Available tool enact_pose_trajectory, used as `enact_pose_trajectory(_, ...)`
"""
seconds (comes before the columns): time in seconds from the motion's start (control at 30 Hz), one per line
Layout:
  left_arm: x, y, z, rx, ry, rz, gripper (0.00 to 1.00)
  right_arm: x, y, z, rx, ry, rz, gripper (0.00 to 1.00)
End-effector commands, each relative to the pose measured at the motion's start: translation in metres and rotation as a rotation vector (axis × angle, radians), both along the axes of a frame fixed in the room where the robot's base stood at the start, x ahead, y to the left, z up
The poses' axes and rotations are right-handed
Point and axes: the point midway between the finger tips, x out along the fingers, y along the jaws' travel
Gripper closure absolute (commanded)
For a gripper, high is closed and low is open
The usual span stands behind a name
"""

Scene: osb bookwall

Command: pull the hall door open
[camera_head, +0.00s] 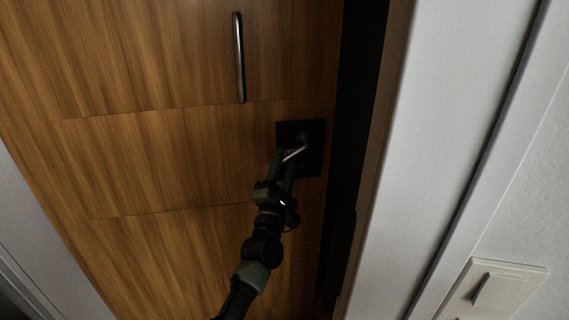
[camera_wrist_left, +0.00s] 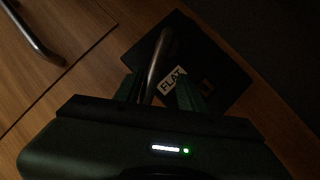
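The hall door (camera_head: 160,165) is wood-grained with horizontal grooves and fills the left and middle of the head view. Its metal lever handle (camera_head: 297,152) sits on a dark square plate (camera_head: 314,165) near the door's right edge. My left gripper (camera_head: 283,158) is at the lever. In the left wrist view the lever (camera_wrist_left: 157,62) runs down between the two spread fingers (camera_wrist_left: 160,92), nearer the left one, with a visible gap to the right finger. A label reading "FLAT" (camera_wrist_left: 172,80) shows on the plate behind. My right gripper is not in view.
A long vertical metal bar (camera_head: 239,58) is fixed on the door, up and left of the lever. A dark strip (camera_head: 358,110) runs along the door's right edge; I cannot tell whether it is a gap. White trim (camera_head: 450,110) and a wall switch (camera_head: 490,290) are on the right.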

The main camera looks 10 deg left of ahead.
Motion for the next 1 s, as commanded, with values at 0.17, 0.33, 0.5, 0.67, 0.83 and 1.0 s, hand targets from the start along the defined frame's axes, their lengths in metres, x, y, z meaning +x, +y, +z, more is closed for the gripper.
enact_pose_trajectory(0.17, -0.026, 0.002, -0.014, 0.001, 0.007, -0.001, 0.63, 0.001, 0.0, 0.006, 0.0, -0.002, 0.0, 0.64)
enact_pose_trajectory(0.33, -0.052, 0.004, -0.024, 0.002, 0.005, 0.0, 0.63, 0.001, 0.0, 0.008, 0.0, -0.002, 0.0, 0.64)
enact_pose_trajectory(0.5, -0.066, 0.005, -0.029, 0.0, 0.002, 0.0, 0.63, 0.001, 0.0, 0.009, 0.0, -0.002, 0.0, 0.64)
enact_pose_trajectory(0.67, -0.069, 0.005, -0.029, 0.0, 0.001, 0.001, 0.63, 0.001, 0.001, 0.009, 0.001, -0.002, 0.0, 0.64)
enact_pose_trajectory(0.83, -0.068, 0.005, -0.029, 0.001, 0.0, 0.001, 0.74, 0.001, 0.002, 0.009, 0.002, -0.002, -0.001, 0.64)
enact_pose_trajectory(1.0, -0.069, 0.002, -0.085, 0.147, 0.101, 0.021, 1.0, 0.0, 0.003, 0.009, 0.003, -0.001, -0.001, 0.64)
